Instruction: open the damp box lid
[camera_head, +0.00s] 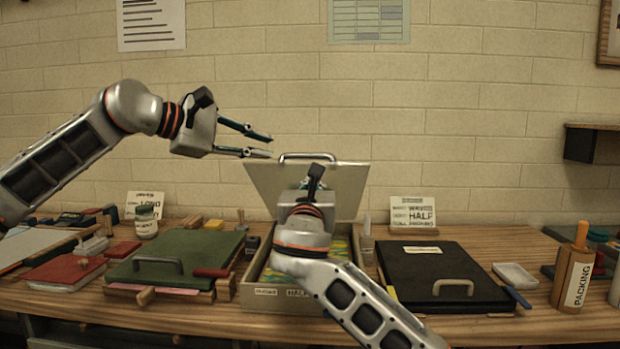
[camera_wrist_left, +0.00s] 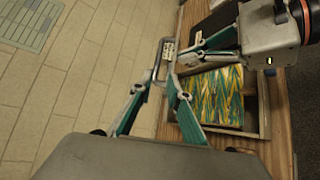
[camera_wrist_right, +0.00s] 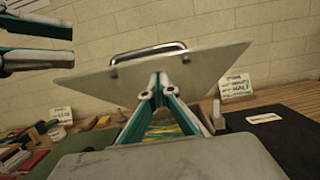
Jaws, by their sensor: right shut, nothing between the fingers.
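The damp box (camera_head: 255,291) stands open in the middle of the bench, with marbled yellow-green sheets (camera_wrist_left: 225,85) inside. Its pale lid (camera_head: 345,190) is raised and stands steeply at the back, its metal handle (camera_head: 310,155) at the top edge. The lid fills the middle of the right wrist view (camera_wrist_right: 205,66). My left gripper (camera_head: 271,146) is open and empty, just left of the handle in the head view. My right gripper (camera_wrist_right: 159,77) is shut and empty in front of the lid; whether its tips touch it I cannot tell.
A green press (camera_head: 200,246) with wooden blocks stands left of the box. A black case (camera_head: 440,265) with a handle lies to the right. A brick wall is behind.

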